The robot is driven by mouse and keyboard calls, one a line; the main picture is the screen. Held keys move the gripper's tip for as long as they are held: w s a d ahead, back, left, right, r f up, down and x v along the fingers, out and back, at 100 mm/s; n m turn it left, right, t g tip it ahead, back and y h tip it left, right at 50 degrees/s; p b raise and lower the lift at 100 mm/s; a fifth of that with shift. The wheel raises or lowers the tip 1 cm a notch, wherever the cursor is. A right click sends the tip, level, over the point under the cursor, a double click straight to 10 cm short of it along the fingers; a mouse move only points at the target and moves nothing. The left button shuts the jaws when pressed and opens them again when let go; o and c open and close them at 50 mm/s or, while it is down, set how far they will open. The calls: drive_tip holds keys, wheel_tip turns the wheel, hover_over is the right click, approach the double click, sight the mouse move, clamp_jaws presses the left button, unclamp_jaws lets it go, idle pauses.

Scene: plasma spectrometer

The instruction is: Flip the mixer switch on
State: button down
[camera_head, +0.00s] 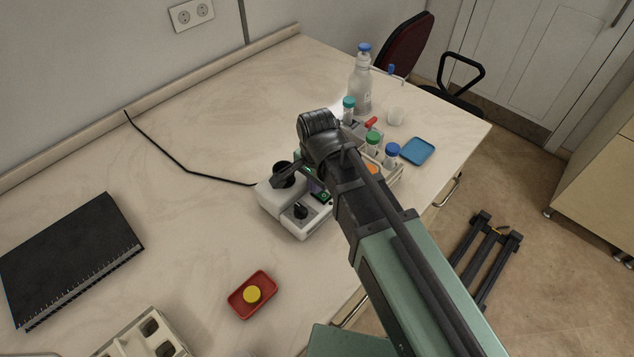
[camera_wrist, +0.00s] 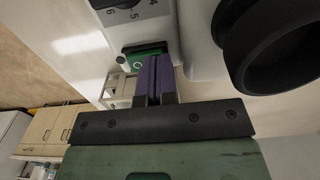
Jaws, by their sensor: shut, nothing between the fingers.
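The mixer (camera_head: 275,204) is a white device on the table with a black round cup on top and a black dial in front. Its body also fills the top of the wrist view (camera_wrist: 198,40), with the dial's number marks and the black cup (camera_wrist: 275,45). A green switch (camera_wrist: 146,49) in a dark frame sits on the mixer just beyond my fingertips. My gripper (camera_wrist: 153,62) has its purple fingers shut with nothing between them. The fingertips overlap the switch's lower edge in the wrist view; I cannot tell whether they touch. In the head view my arm hides part of the mixer's right side.
A rack (camera_head: 396,172) with capped tubes stands right of the mixer, partly behind my arm. A bottle (camera_head: 361,88) and a blue dish (camera_head: 417,151) are farther back. A red tray (camera_head: 263,282) with a yellow cap lies in front. A black notebook (camera_head: 70,258) lies left.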

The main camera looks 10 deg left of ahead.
drive_tip(key=shift+f+b, duration=0.3)
drive_tip(key=shift+b, duration=0.05)
drive_tip(key=shift+r, duration=0.2)
drive_tip(key=shift+s+d, duration=0.15)
drive_tip(key=shift+d, duration=0.05)
drive_tip(key=shift+s+d+r+p, duration=0.25)
drive_tip(key=shift+d+p, duration=0.2)
drive_tip(key=shift+d, duration=0.05)
drive_tip(key=shift+a, duration=0.1)
drive_tip(key=shift+r, duration=0.15)
